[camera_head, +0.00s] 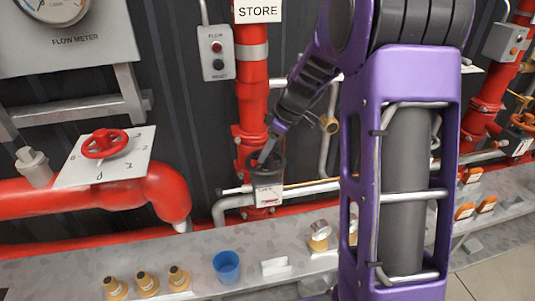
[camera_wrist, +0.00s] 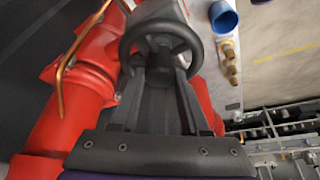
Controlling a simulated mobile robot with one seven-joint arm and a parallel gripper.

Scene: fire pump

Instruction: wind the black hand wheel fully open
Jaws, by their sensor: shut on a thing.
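The black hand wheel (camera_head: 277,171) sits on the red vertical pipe, just above a small white label, in the head view. It also shows in the wrist view (camera_wrist: 197,42), with its ring and spokes seen from above. My gripper (camera_head: 266,156) comes down to it from the upper right. In the wrist view my gripper's two fingers (camera_wrist: 162,72) reach up to the near side of the wheel and are shut on its rim. The fingers hide part of the near rim. How far the wheel is turned cannot be told.
A red hand wheel (camera_head: 105,143) stands on a white dial plate at left. A blue cup (camera_head: 227,267) and several brass fittings (camera_head: 147,283) stand on the grey ledge below. A copper tube (camera_wrist: 62,75) runs close to the red pipe (camera_wrist: 65,125) left of my fingers.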

